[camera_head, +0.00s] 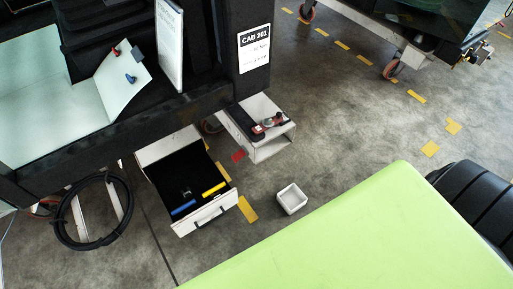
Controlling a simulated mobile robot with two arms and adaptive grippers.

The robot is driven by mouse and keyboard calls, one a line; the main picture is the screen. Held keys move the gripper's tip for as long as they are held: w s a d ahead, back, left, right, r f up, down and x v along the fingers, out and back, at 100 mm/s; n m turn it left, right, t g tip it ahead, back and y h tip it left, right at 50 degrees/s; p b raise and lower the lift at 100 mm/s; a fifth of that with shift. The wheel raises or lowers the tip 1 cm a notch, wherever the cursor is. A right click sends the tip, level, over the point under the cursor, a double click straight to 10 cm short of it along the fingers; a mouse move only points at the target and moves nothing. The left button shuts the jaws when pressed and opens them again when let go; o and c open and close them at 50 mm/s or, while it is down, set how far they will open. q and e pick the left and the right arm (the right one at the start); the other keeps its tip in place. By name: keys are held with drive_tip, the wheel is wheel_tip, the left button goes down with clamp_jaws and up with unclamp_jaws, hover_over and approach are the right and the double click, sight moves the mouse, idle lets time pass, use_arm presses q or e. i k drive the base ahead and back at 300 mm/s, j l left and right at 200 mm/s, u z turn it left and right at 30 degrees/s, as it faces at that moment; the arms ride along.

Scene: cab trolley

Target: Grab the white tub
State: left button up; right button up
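A small white square tub (292,199) stands upright and open at the top on the grey floor, right of the open drawer. Its inside looks empty. Neither of my grippers shows in the head view, so I cannot see whether they hold anything.
An open white drawer (205,220) with a black inside holds blue and yellow items. A coiled black cable (64,235) hangs at left. A light green surface (390,240) fills the lower right.

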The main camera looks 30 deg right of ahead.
sight(291, 198)
drive_tip(key=l+u, duration=0.25)
drive_tip(key=l, duration=0.2)
drive_tip(key=l+u, duration=0.2)
drive_tip(key=l, duration=0.25)
drive_tip(key=l+u, duration=0.25)
drive_tip(key=l, duration=0.25)
drive_tip(key=k+l+u, duration=0.1)
drive_tip(key=l+u, duration=0.15)
drive_tip(key=l, duration=0.15)
drive_tip(key=k+l+u, duration=0.2)
drive_tip(key=l, duration=0.25)
drive_tip(key=k+l+u, duration=0.1)
drive_tip(key=l+u, duration=0.15)
drive_tip(key=l, duration=0.15)
